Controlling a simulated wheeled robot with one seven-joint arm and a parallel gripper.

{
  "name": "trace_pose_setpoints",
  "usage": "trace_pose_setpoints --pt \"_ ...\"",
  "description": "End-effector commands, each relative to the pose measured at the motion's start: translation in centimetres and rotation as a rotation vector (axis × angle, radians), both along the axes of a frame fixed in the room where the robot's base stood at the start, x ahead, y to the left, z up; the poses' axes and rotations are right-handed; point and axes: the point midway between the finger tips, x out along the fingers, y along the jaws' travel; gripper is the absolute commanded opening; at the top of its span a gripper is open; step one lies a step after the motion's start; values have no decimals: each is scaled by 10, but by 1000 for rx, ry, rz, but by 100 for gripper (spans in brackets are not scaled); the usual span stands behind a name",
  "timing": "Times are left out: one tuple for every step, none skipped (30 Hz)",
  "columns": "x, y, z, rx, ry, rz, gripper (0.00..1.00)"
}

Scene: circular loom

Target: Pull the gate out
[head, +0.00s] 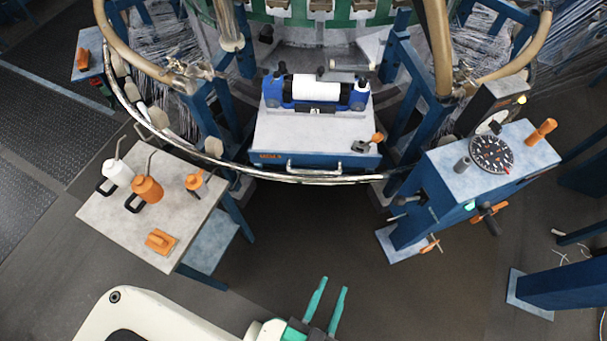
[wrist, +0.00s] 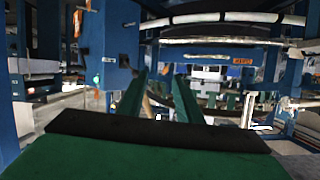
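A grey-topped block with a blue front (head: 275,135) stands in the loom's front opening and looks like the gate. Its front has an orange label at the left and a silver bar handle (head: 315,168). A white roll (head: 316,87) in blue holders sits on top. My gripper (head: 334,287) is at the bottom of the head view, well short of the handle, with bare floor between. Its two green fingers are apart, with nothing between them. The wrist view, which looks upside down, shows the open fingers (wrist: 160,98) and the blue front with the orange label (wrist: 243,61) beyond.
A chrome ring rail (head: 235,168) curves around the loom front. At left is a side table (head: 105,215) with bottles and orange items. At right is a blue control stand (head: 435,190) with a dial and knobs. The floor (head: 300,220) between them is clear.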

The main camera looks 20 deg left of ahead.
Motion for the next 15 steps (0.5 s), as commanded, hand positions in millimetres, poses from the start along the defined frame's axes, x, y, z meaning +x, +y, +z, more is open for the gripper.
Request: trace_pose_setpoints --pt "9 -5 -21 38 30 -18 32" --pt "14 -7 -35 66 55 -30 32" --pt "21 -10 -54 107 89 -45 32" --pt "26 -12 -67 140 115 -57 32" --pt "32 -14 -81 174 142 -68 32" --pt "39 -15 -99 221 177 -80 32" --pt "45 -15 -111 257 202 -87 32" --pt "52 -15 -123 292 227 -93 32" --pt "61 -15 -138 339 259 -99 32" --pt "67 -14 -149 377 283 -103 32" --pt "74 -12 -158 415 306 -105 32" --pt "84 -11 -170 466 335 -107 32" --pt "91 -9 -178 504 359 -106 32" --pt "99 -6 -185 543 381 -102 32" --pt "109 -2 -194 594 408 -96 32"
